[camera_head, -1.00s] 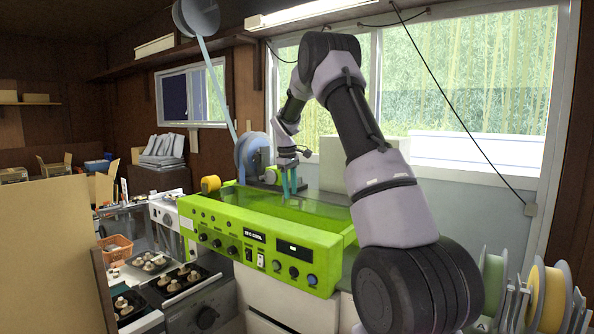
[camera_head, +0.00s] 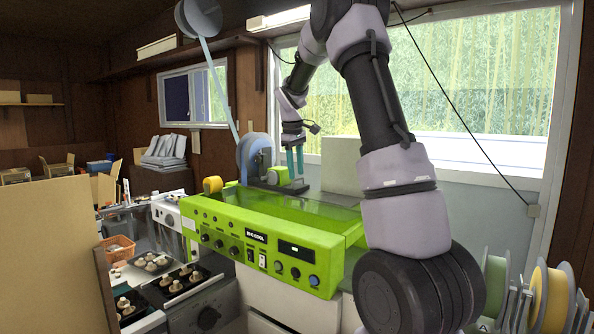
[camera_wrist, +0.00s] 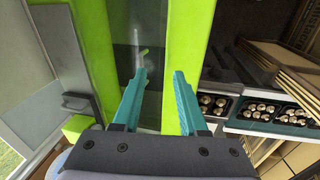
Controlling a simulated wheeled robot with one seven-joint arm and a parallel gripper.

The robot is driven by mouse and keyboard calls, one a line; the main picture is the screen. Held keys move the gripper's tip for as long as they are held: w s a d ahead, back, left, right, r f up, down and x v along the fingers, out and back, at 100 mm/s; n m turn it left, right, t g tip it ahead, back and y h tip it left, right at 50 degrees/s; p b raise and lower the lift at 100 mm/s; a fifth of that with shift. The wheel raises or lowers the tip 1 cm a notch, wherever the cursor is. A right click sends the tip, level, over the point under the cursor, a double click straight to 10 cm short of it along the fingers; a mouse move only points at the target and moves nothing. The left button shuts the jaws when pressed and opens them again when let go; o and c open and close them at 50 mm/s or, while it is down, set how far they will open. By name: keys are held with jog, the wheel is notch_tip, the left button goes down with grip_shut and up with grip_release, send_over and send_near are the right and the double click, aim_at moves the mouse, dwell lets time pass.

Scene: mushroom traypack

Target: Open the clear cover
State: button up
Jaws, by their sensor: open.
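The clear cover (camera_head: 275,206) lies as a see-through sheet across the top of the bright green machine (camera_head: 262,250). In the wrist view the cover (camera_wrist: 153,95) shows as a dark, glassy strip between green edges, with a small pale green bar (camera_wrist: 144,52) on it. My gripper (camera_head: 295,172) is above the far end of the cover, teal fingers pointing down. In the wrist view my gripper (camera_wrist: 160,76) is open, with nothing seen between its fingers. The cover looks closed.
Black trays of mushrooms (camera_head: 178,281) lie to the left. A cardboard panel (camera_head: 48,250) fills the left foreground. A window is behind the machine.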

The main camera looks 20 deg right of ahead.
jog(key=shift+s, duration=0.55)
